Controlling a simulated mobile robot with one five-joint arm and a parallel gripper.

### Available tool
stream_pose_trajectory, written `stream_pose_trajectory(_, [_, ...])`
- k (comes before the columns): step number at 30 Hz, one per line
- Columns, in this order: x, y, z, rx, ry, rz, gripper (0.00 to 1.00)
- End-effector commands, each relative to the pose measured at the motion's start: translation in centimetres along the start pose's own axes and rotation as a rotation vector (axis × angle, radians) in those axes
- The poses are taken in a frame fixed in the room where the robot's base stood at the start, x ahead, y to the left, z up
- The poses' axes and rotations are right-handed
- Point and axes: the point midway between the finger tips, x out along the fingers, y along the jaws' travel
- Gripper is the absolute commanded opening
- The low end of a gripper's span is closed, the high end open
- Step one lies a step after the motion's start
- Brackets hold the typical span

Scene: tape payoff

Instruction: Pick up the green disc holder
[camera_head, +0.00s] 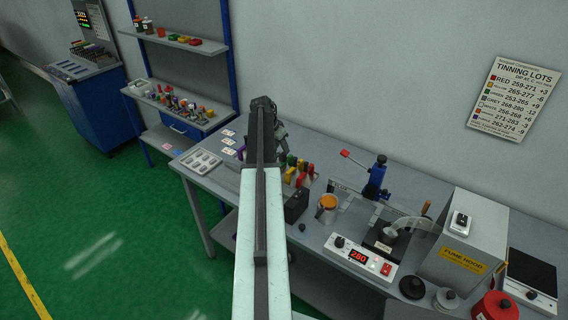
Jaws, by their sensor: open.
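A small green piece (291,160) stands in a cluster of coloured holders on the grey bench, close to the far end of my arm. It is small and partly crowded by its neighbours, so I cannot tell for sure that it is the green disc holder. My gripper (281,142) is above the bench, just left of and behind this cluster. It is open, and I see nothing held in it. My own arm runs up the middle of the view and hides part of the bench and the gripper's near side.
Red and yellow holders (302,174) crowd the green piece. A black box (296,205) and a cup with orange contents (327,207) stand nearer. A blue tool stand (376,178) is to the right. A white tray (201,161) and cards lie left.

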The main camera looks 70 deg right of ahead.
Motion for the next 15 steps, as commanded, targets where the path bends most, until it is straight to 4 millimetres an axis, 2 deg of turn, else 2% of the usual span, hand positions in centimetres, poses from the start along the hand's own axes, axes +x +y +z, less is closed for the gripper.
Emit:
stream_pose_trajectory(4, [2.3, -0.1, 0.3, -0.001, -0.001, 0.000, 0.43])
stream_pose_trajectory(11, [3.0, -0.1, 0.3, -0.003, -0.001, 0.000, 0.43])
stream_pose_trajectory(15, [5.1, -0.1, 0.6, -0.004, -0.001, 0.000, 0.43])
